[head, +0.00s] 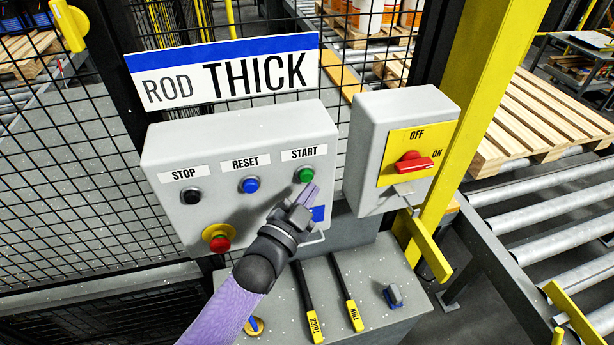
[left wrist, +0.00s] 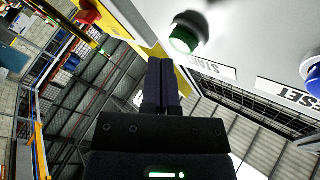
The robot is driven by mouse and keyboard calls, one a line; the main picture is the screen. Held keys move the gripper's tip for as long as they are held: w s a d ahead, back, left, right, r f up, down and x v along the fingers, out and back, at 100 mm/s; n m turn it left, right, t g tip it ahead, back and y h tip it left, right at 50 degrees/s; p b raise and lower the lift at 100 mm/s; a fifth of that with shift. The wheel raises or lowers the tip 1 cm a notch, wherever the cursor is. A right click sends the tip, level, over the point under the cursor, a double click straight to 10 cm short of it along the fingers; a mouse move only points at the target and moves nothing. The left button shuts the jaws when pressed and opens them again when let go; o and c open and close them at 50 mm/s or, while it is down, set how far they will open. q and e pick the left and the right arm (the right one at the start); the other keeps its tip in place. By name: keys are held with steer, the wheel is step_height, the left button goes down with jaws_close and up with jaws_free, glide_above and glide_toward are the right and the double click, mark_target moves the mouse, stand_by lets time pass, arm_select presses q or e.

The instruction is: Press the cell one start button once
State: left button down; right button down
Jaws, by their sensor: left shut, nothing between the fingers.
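The green START button (head: 305,175) sits at the right of the top row on the grey control box (head: 165,145), under a START label. My left gripper (head: 312,190) is shut and empty, with its fingertips just below the button in the head view. In the left wrist view the green button (left wrist: 184,38) is close beyond the shut fingertips (left wrist: 161,62), a little to their right. The fingertips look apart from it, though I cannot tell the exact gap. My right gripper is not in view.
On the same box are a blue RESET button (head: 249,185), a black STOP button (head: 191,196) and a red mushroom button (head: 219,242). A red rotary switch (head: 408,163) is on the box to the right. Levers (head: 310,300) stand below. Mesh fence (head: 80,150) is behind.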

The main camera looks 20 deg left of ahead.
arm_select(q)
steer(key=shift+w, duration=0.1)
stand_by(0.7)
steer(key=shift+w+a, duration=0.25)
steer(key=shift+w+a+b, duration=0.25)
steer(key=shift+w+b, duration=0.05)
steer(key=shift+w, duration=0.05)
stand_by(0.9)
steer(key=shift+s, duration=0.1)
steer(key=shift+s+d+p, duration=0.45)
steer(key=shift+s+d, duration=0.05)
steer(key=shift+s, duration=0.1)
steer(key=s+d, duration=0.1)
steer(key=s+d+p, duration=0.1)
steer(key=s+p, duration=0.1)
steer(key=s, duration=0.1)
steer(key=shift+s+d, duration=0.1)
steer(key=shift+d, duration=0.3)
